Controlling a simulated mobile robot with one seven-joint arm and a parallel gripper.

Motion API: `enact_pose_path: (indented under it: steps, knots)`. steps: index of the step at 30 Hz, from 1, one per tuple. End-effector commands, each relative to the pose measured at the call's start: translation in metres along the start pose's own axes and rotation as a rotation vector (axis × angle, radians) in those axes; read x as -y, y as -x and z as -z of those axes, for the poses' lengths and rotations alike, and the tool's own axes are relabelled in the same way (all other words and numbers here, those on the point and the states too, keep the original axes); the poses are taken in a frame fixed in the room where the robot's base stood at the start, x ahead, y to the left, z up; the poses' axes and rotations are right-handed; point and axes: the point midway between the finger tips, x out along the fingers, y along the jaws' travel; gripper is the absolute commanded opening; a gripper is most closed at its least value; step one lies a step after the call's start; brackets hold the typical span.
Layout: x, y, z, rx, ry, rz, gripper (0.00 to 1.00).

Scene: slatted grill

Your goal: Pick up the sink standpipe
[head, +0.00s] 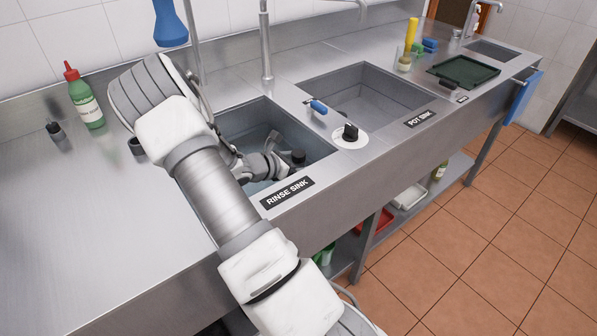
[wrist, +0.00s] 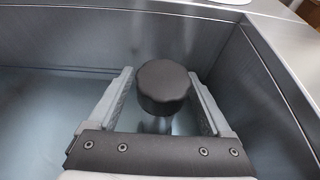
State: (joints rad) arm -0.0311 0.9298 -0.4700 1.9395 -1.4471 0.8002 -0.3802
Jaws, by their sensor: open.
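The sink standpipe (wrist: 163,88) stands in the rinse sink, with a black faceted cap on a paler metallic stem. In the wrist view its cap is between my two fingers, with gaps on both sides. In the head view its dark top (head: 298,157) shows near the sink's right wall. My gripper (wrist: 161,78) is open and reaches down into the rinse sink (head: 322,148), around the standpipe and not closed on it. The stem's lower end is hidden.
The sink walls (wrist: 275,75) rise close to the right of my gripper. A black knob on a white disc (head: 350,140) and a blue-handled item (head: 318,107) sit on the ledge beside the pot sink (head: 375,95). A green bottle (head: 85,100) stands back left.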

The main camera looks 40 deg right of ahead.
Motion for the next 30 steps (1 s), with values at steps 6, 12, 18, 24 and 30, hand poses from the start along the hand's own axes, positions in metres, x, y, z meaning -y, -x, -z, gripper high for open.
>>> enact_pose_path:
  steps: [6, 12, 18, 24, 30]
  knots:
    - [0.000, 0.001, 0.000, 0.000, 0.000, 0.000, 0.56]
    - [0.000, 0.001, 0.000, 0.000, 0.000, 0.000, 0.20]
    - [0.000, 0.001, 0.000, 0.000, 0.000, 0.000, 0.00]
    - [0.000, 0.001, -0.001, 0.001, -0.001, 0.000, 0.00]
    - [-0.001, 0.009, -0.020, 0.000, -0.005, -0.002, 0.00]
